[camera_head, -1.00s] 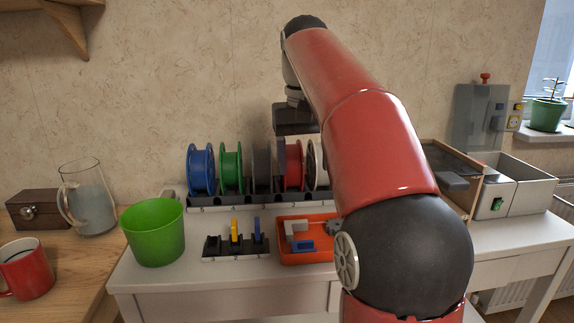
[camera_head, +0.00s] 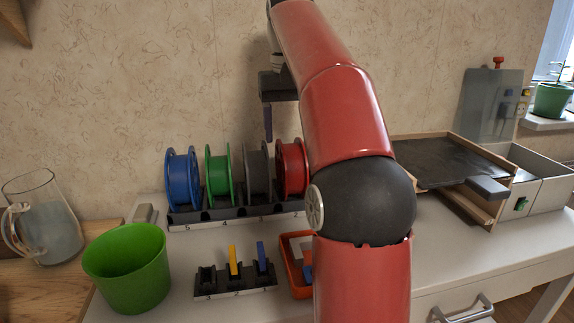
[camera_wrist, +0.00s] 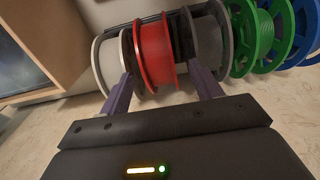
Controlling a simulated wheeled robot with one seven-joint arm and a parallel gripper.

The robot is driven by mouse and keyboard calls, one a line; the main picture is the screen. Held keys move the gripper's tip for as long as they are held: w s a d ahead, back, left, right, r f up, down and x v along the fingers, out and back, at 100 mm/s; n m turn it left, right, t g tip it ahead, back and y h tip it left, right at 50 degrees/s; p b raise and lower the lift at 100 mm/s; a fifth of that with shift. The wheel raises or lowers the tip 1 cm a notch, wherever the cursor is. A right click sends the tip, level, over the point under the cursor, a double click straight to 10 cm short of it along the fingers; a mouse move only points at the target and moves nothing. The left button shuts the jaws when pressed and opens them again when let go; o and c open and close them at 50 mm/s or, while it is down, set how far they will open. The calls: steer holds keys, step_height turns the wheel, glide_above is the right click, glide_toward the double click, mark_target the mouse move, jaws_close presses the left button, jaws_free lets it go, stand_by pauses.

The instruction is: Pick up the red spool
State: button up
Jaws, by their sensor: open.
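The red spool (camera_head: 292,168) stands upright in the dark spool rack (camera_head: 232,214), between the dark grey spool and my arm in the head view. In the wrist view the red spool (camera_wrist: 154,55) lies ahead, in line with the gap between my fingers. My gripper (camera_wrist: 161,88) is open and empty, with one finger to each side of the spool in the picture. In the head view my gripper (camera_head: 268,138) hangs above the rack, near the grey and red spools; only one finger shows clearly. Contact with the spool cannot be made out.
A grey spool (camera_head: 256,172), a green spool (camera_head: 219,176) and a blue spool (camera_head: 183,180) share the rack. A white spool (camera_wrist: 112,63) is beside the red one. A green bucket (camera_head: 128,270), small holder (camera_head: 236,279) and orange tray (camera_head: 291,272) stand in front.

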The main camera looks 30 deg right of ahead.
mark_target(290, 152)
step_height(290, 152, down, 3)
steer(key=shift+w+r, duration=0.1)
steer(key=shift+w+d+f, duration=0.2)
steer(key=shift+w+f, duration=0.45)
steer(key=shift+f, duration=0.3)
steer(key=f, duration=0.2)
steer(key=shift+s+d+f, duration=0.2)
steer(key=shift+s+f, duration=0.15)
steer(key=shift+f, duration=0.5)
steer(key=shift+a+r, duration=0.15)
steer(key=c, duration=1.3)
